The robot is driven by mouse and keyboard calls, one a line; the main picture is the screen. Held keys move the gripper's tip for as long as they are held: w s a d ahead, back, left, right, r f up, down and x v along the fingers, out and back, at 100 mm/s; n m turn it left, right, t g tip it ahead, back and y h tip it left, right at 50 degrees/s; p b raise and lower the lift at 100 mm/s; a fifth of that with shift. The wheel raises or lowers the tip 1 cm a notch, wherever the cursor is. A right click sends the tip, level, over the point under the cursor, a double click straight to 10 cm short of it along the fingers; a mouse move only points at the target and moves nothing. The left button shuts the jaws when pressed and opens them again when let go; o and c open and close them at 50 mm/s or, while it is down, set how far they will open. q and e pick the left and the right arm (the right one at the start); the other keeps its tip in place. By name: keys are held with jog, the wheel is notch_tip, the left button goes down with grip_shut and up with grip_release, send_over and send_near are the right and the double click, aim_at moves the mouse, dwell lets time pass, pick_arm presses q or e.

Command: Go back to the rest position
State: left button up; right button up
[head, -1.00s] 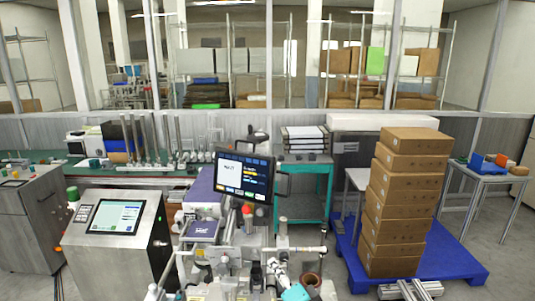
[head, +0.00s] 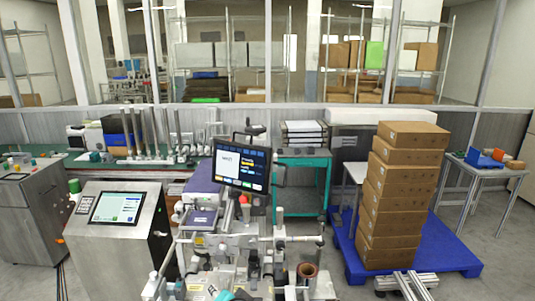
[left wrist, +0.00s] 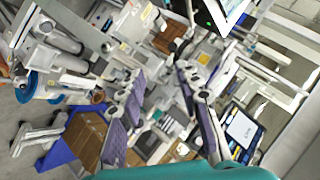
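My left gripper (left wrist: 163,80) shows in the left wrist view, with two dark fingers with purple-grey pads standing apart. It is open, and I see nothing held between the pads. A small teal piece (head: 225,296) at the bottom edge of the head view may be part of my left arm, but too little shows to be sure. My right gripper is not in view. The task names no object. A labelling machine with a monitor (head: 241,167) stands in front of me, with a brown roll (head: 307,271) low on its right.
A tall stack of cardboard boxes (head: 402,200) stands on a blue pallet (head: 450,245) at the right. A steel cabinet with a screen (head: 117,208) stands at the left. A teal cart (head: 302,185) is behind the machine. Grey floor shows at the far right.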

pick_arm(q)
jog(key=s+a+f+n+g+h, duration=0.1)
jog(key=s+a+f+n+h, duration=0.15)
jog(key=s, duration=0.55)
jog(key=s+a+f+n+g+h, duration=0.2)
jog(key=s+a+f+n, duration=0.15)
jog(key=s, duration=0.45)
pick_arm(e)
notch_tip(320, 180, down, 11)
jog(key=b, duration=1.1)
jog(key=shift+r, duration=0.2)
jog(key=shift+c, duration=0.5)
pick_arm(q)
notch_tip(320, 180, down, 10)
jog(key=shift+w, duration=0.3)
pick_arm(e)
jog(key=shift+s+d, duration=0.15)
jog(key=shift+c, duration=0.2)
